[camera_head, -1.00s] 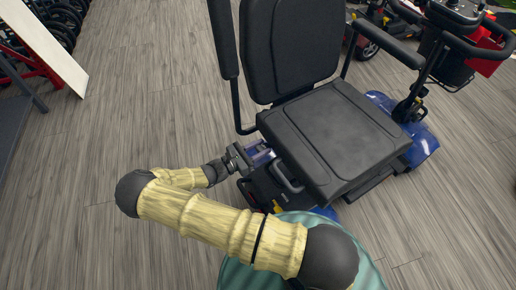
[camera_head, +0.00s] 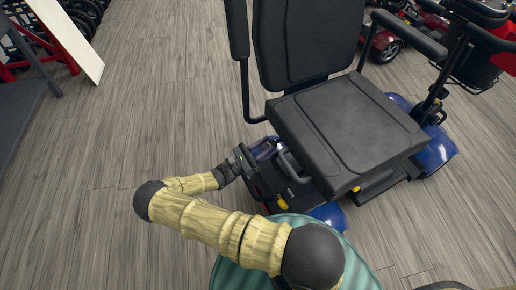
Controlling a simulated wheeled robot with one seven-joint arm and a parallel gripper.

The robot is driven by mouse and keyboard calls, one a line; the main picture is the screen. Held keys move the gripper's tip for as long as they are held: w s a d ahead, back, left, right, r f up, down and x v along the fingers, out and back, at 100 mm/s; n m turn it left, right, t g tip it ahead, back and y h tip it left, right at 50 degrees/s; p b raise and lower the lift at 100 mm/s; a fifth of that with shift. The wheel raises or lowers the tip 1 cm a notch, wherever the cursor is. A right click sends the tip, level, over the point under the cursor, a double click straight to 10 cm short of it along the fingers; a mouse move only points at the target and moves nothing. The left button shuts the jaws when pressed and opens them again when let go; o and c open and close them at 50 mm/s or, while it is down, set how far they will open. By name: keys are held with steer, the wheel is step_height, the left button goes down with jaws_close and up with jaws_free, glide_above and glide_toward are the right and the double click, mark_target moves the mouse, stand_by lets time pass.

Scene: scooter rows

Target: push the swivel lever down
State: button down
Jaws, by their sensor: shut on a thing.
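The mobility scooter in front of me has a black padded seat (camera_head: 350,125), a tall black backrest (camera_head: 308,40) and blue body panels (camera_head: 437,152). My gripper (camera_head: 241,158) is at the left of the seat, low beside the scooter's rear, next to a small blue part (camera_head: 265,149). It is shut on a small dark part there, which I take to be the swivel lever; its shape is largely hidden by the fingers. A grey loop handle (camera_head: 290,166) and a yellow-tipped part (camera_head: 283,203) show under the seat edge, right of my gripper.
A black armrest (camera_head: 410,35) juts out at the seat's right. A red scooter (camera_head: 383,45) stands behind. Wheels and a white board (camera_head: 68,40) are at the upper left. The wooden floor (camera_head: 130,120) left of the scooter is clear.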

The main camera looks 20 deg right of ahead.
steer(key=shift+d+f, duration=0.1)
steer(key=shift+f, duration=0.65)
steer(key=c, duration=1)
jaws_free()
steer(key=shift+f, duration=0.1)
steer(key=b+v, duration=0.8)
steer(key=v, duration=0.9)
steer(key=shift+a+b, duration=0.3)
steer(key=shift+b, duration=0.1)
